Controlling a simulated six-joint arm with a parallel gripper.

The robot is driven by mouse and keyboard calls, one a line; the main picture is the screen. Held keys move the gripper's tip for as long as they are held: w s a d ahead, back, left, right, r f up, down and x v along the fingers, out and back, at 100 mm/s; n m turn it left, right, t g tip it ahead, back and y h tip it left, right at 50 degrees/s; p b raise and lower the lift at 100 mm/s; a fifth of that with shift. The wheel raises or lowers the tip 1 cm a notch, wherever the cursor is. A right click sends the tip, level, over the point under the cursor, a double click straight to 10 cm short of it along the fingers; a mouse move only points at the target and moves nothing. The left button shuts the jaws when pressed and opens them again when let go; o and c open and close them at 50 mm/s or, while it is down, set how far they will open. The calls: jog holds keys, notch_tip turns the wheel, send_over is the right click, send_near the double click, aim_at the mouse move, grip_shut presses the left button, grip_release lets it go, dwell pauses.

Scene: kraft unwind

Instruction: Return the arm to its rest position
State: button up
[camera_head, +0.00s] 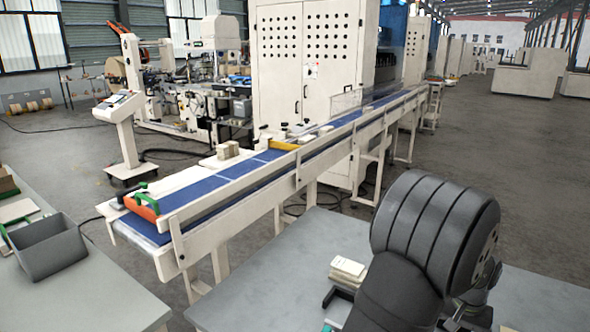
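My own arm fills the lower right of the head view, with a large dark grey ribbed joint and a black link running down to the bottom edge. The arm stands over a grey table (270,265) and hides part of its right side. I cannot make out my gripper or its fingertips in this view, so I cannot see whether it holds anything.
A small stack of cream blocks (348,268) lies on the grey table close left of my arm. A conveyor with a blue belt (205,190) runs behind the table, with an orange and green item (141,205) at its near end. A grey bin (47,245) stands on the left table.

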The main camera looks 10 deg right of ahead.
jog(key=s+r, duration=0.7)
jog(key=s, duration=0.5)
jog(key=w+a+f+n, duration=0.1)
jog(key=w+a, duration=0.1)
jog(key=w, duration=0.4)
jog(key=w+a+f+n, duration=0.1)
jog(key=w+a, duration=0.2)
jog(key=w, duration=0.3)
jog(key=w+a+f+n, duration=0.1)
jog(key=w+a, duration=0.6)
jog(key=a, duration=0.1)
jog(key=w+a+f+n, duration=0.1)
jog(key=w+a+n, duration=0.1)
jog(key=w+a, duration=0.5)
jog(key=w+a+f+n, duration=0.1)
jog(key=w+a, duration=0.6)
jog(key=a, duration=0.2)
jog(key=shift+w+a+f, duration=0.3)
jog(key=shift+f, duration=0.05)
jog(key=shift+w+a+f+n, duration=0.1)
jog(key=shift+w+a+n, duration=0.2)
jog(key=shift+a, duration=0.55)
jog(key=shift+o, duration=1.4)
